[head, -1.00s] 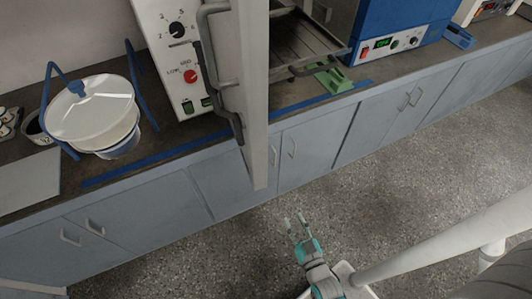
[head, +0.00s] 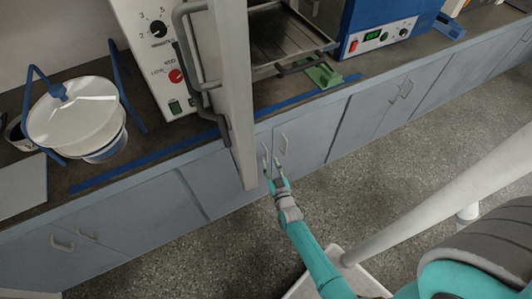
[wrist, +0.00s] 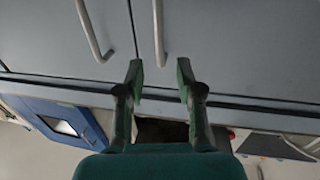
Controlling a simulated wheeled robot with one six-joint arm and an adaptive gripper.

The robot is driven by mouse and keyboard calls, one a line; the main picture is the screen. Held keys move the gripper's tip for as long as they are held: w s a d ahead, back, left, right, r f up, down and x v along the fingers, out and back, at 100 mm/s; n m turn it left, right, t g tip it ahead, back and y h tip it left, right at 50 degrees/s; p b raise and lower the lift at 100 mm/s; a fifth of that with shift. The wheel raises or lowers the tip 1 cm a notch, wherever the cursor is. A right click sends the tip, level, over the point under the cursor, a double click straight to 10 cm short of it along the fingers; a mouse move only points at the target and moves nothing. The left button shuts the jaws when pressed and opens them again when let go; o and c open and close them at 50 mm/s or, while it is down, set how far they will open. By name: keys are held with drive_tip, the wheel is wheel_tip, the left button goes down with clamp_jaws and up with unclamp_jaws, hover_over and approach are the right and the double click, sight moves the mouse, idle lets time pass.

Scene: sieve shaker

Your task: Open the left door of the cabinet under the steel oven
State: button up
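The steel oven (head: 290,42) stands on the counter with its own door (head: 232,90) swung out toward me. Below it is a grey cabinet with two shut doors. The left door is partly hidden behind the oven door; its handle (head: 265,158) shows just right of that door's lower end. The right door (head: 307,146) has its handle (head: 283,145) close beside. My gripper (head: 273,167) is open and empty in front of the two handles. In the wrist view, which is upside down, the left door's handle (wrist: 158,35) lies just beyond the gap between my open fingers (wrist: 160,76), apparently untouched.
The open oven door hangs just left of my gripper. A green block (head: 322,74) lies on the counter before the oven. A blue oven (head: 385,22) stands to the right and a white sieve pan (head: 75,112) to the left. The speckled floor (head: 200,262) is clear.

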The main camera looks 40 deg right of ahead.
drive_tip(key=shift+x, duration=3.05)
clamp_jaws()
